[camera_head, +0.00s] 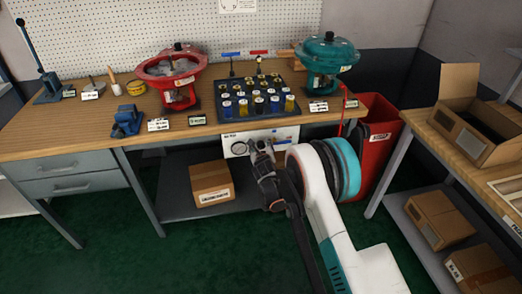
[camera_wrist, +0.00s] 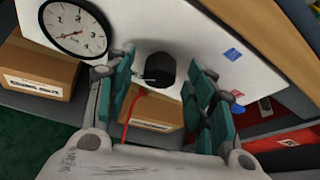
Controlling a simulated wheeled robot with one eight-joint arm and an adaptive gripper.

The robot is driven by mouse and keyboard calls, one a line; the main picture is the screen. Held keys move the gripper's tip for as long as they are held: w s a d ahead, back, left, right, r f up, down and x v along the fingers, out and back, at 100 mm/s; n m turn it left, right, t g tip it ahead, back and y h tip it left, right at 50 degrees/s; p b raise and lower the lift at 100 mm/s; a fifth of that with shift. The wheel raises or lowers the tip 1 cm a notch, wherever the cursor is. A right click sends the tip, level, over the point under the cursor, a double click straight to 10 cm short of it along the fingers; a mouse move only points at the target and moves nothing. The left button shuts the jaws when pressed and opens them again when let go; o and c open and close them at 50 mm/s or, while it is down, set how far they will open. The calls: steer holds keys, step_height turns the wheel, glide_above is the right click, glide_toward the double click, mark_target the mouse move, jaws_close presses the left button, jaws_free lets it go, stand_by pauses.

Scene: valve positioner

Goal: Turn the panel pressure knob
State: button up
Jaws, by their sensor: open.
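The white panel (camera_head: 287,134) hangs under the front edge of the workbench. In the wrist view the panel (camera_wrist: 195,48) fills the upper middle, with a round dial gauge (camera_wrist: 76,27) at its left. The black pressure knob (camera_wrist: 160,69) sticks out of the panel right of the gauge. My gripper (camera_wrist: 160,92) is open, with one teal finger on each side of the knob in the picture. I cannot tell whether the fingers touch it. In the head view my gripper (camera_head: 258,150) is in front of the panel and hides the knob; the gauge (camera_head: 239,147) shows left of it.
A cardboard box (camera_head: 211,183) sits on the shelf below the bench. A red bin (camera_head: 376,145) stands right of the bench. Red (camera_head: 178,82) and teal (camera_head: 326,62) valve actuators and a dark tray of cylinders (camera_head: 254,100) stand on top. A red cable (camera_wrist: 131,110) hangs below the knob.

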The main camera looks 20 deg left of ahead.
steer(key=shift+w+a+f, duration=0.15)
steer(key=shift+w+a, duration=0.05)
steer(key=shift+w, duration=0.2)
steer(key=c, duration=1.1)
steer(key=shift+o, duration=0.2)
steer(key=n, duration=0.1)
steer(key=n+t+h, duration=0.1)
steer(key=n, duration=0.1)
steer(key=shift+s+a+f+h, duration=0.1)
steer(key=shift+s+a+h, duration=0.1)
steer(key=shift+h, duration=0.1)
steer(key=shift+a+f+n+t+h, duration=0.15)
steer(key=shift+n+t+h, duration=0.35)
steer(key=shift+n+t, duration=0.95)
steer(key=shift+n+g, duration=0.25)
steer(key=shift+n, duration=0.3)
